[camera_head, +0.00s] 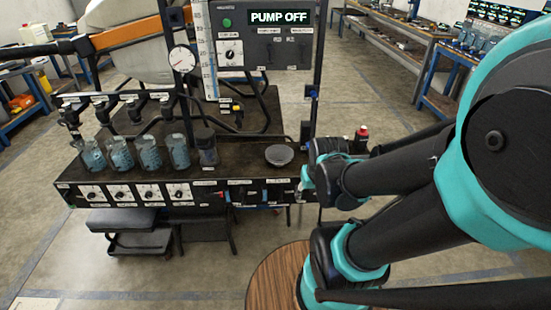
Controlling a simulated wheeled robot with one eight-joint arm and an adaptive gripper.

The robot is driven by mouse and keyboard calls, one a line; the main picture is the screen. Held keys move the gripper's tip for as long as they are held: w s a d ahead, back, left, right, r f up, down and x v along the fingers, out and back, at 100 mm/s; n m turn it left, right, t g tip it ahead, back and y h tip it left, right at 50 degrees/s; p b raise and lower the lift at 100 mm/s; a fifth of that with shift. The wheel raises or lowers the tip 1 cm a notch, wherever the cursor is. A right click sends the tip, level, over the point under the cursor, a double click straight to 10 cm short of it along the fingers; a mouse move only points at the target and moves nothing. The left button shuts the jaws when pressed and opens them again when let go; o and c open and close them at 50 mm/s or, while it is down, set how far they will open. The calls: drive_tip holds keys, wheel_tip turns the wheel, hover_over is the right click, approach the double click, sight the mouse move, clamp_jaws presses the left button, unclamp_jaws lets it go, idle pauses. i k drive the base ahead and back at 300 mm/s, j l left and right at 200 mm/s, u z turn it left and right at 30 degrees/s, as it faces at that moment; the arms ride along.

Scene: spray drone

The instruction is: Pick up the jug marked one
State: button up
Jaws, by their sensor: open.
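Several clear jugs with blue markings stand in a row at the left of the black bench (245,152), under the nozzles. They include the leftmost jug (93,156), its neighbour (121,154), a third (149,154) and the rightmost (179,152). Their numbers are too small to read, so I cannot tell which is marked one. My gripper (306,186) is at the bench's right front end, well to the right of the jugs and apart from them. It is small and partly hidden by my wrist. It is open, and I see nothing held in it.
A dark container (207,151) stands right of the jugs, and a round grey dish (279,155) lies farther right. Nozzles (103,101) hang over the jugs. The panel (265,40) reads PUMP OFF. A round wooden top (272,282) is in front.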

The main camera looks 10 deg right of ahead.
sight(177, 149)
drive_tip(key=i+j+u, duration=0.1)
drive_tip(key=j, duration=0.25)
drive_tip(key=i+j+u, duration=0.1)
drive_tip(key=j, duration=0.3)
drive_tip(key=i+j+u, duration=0.1)
drive_tip(key=i+j, duration=0.15)
drive_tip(key=i+j+u, duration=0.15)
drive_tip(key=j, duration=0.25)
